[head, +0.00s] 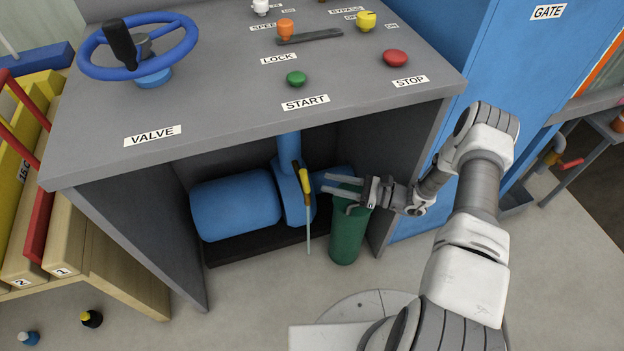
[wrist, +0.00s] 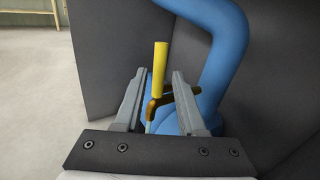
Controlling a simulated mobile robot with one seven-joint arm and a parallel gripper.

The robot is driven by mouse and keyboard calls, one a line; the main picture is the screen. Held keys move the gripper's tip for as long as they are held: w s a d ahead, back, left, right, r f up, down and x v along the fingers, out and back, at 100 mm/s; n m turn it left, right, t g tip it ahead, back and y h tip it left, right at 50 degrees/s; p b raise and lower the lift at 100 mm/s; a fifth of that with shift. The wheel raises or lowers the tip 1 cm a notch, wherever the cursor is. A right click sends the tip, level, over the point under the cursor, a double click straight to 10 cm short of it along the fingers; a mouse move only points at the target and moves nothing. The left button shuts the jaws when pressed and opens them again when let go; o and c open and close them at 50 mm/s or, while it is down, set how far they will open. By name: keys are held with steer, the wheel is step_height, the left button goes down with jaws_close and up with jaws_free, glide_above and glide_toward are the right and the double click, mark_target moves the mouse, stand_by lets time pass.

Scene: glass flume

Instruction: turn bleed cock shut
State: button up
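The bleed cock has a yellow lever (head: 304,179) on a brass body, on the front of the blue pump (head: 235,207) under the console. A thin pale stream (head: 308,232) hangs straight down below it, looking like running water. In the wrist view the yellow lever (wrist: 160,68) stands upright, with its brass body (wrist: 160,101) below. My gripper (head: 327,184) is open and empty, just right of the lever in the head view. In the wrist view the lever shows between the fingers of my gripper (wrist: 159,74); I see no contact.
A green cylinder (head: 347,232) stands under my gripper, right of the pump. The grey console (head: 220,85) with its blue handwheel (head: 138,72) overhangs the recess. A dark side panel (wrist: 105,60) shows left in the wrist view. Open floor lies in front.

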mark_target(305, 181)
steer(key=b+x, duration=0.1)
steer(key=x, duration=0.5)
steer(key=shift+w, duration=0.1)
steer(key=shift+c, duration=0.2)
jaws_close()
stand_by(1.1)
